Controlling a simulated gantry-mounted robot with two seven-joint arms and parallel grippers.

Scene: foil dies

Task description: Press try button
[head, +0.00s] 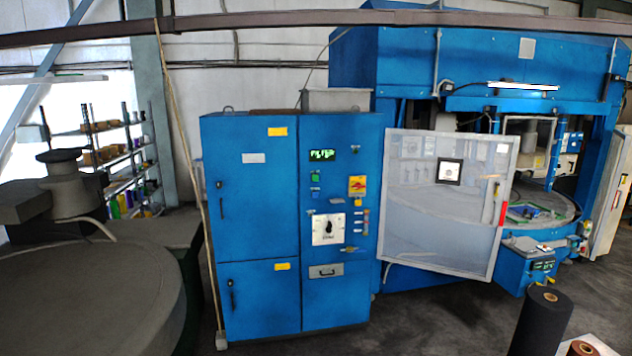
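A blue control cabinet (250,220) stands left of centre. Its right door carries a small lit green display (322,155), a green button (316,177), a rotary switch on a white plate (328,229) and a column of small coloured buttons (365,222). A blue control box (527,264) with a lit green display sits at the front of the large blue press (460,75) on the right. The labels are too small to read, so I cannot tell which button is the try button. Neither of my grippers is in view.
A translucent guard door (430,225) stands open between cabinet and press. A dark roll (540,325) stands at bottom right. A round grey machine part (90,300) fills the lower left, with shelves (112,155) behind.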

